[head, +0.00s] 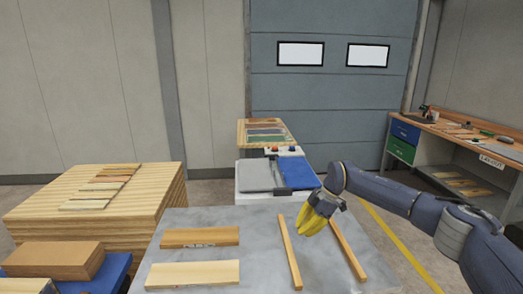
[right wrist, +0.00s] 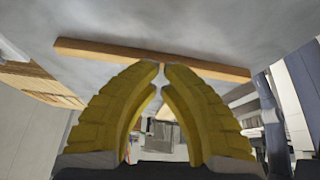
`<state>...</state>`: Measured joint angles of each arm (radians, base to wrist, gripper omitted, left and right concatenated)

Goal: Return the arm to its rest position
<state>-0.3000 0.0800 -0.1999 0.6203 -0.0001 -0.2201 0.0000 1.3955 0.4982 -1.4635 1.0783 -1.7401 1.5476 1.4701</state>
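My right arm (head: 408,196) reaches in from the right in the head view. My right gripper (head: 306,228), with yellow fingers, hangs above the grey table between two thin wooden strips. In the right wrist view the fingertips (right wrist: 162,68) come together with nothing visible held between them. One wooden strip (right wrist: 95,52) runs across behind the tips in that view, apart from the fingers as far as I can tell. My left arm and gripper are not in the head view.
The grey table (head: 262,246) holds a left strip (head: 289,250), a right strip (head: 348,248) and two wooden boards (head: 200,237) (head: 193,274). A stack of large panels (head: 150,190) stands left. A machine with a blue cover (head: 298,174) is behind, a workbench (head: 455,135) far right.

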